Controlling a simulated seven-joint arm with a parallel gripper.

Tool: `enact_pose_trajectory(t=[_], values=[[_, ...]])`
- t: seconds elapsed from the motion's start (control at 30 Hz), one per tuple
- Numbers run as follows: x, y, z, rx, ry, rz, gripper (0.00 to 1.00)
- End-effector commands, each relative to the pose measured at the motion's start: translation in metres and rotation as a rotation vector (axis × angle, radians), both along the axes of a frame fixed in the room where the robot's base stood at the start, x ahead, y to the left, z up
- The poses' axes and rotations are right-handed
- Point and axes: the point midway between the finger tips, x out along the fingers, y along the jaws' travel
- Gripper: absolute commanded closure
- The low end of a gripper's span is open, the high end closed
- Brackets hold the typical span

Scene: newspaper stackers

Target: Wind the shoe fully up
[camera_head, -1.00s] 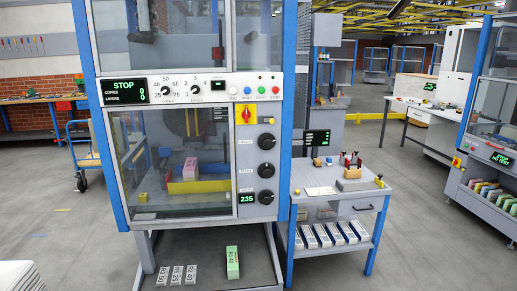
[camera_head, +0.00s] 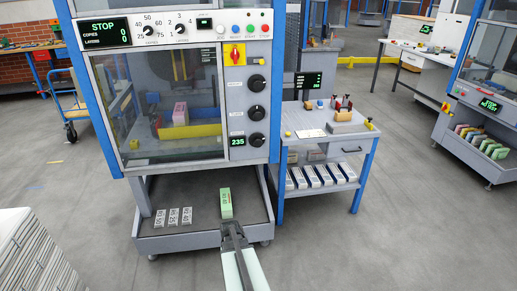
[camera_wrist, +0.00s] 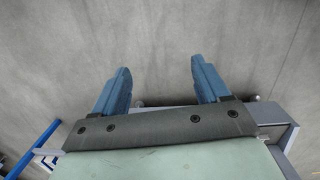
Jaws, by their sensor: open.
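The stacker's side panel carries three black knobs in a column: a top knob (camera_head: 257,83), a middle knob (camera_head: 257,112) and a bottom knob (camera_head: 257,140). Their small labels are too blurred to read, so I cannot tell which one is for the shoe. A green display (camera_head: 237,141) beside the bottom knob reads 235. Behind the window, a yellow bar (camera_head: 190,131) lies below a pink block (camera_head: 180,113); I cannot tell if either is the shoe. My gripper (camera_wrist: 160,72) is open and empty, fingers apart over grey floor. It shows low in the head view (camera_head: 231,226), below the panel.
A green block (camera_head: 226,203) and several labelled grey blocks (camera_head: 173,217) lie on the machine's low tray (camera_head: 150,243). A work table (camera_head: 305,120) stands at the right, a paper stack (camera_head: 40,262) at the lower left. The floor between is clear.

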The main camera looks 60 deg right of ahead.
Motion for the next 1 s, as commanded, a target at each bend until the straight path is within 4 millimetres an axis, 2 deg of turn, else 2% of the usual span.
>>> enact_pose_trajectory(t=[0.03,0.17,0.37,0.47,0.57,0.6,0.7,0.8,0.9,1.0], values=[[0.007,-0.030,0.011,-0.034,-0.028,-0.028,0.25],[0.016,-0.097,0.041,-0.135,-0.098,-0.083,0.25],[0.026,-0.210,0.102,-0.337,-0.225,-0.161,0.25],[0.030,-0.269,0.141,-0.465,-0.300,-0.196,0.25],[0.037,-0.329,0.189,-0.614,-0.390,-0.220,0.25],[0.042,-0.352,0.212,-0.682,-0.433,-0.225,0.25],[0.063,-0.400,0.269,-0.851,-0.557,-0.219,0.25],[0.087,-0.429,0.316,-0.992,-0.681,-0.195,0.25],[0.107,-0.448,0.349,-1.107,-0.804,-0.164,0.25],[0.125,-0.457,0.378,-1.203,-0.933,-0.129,0.25]])
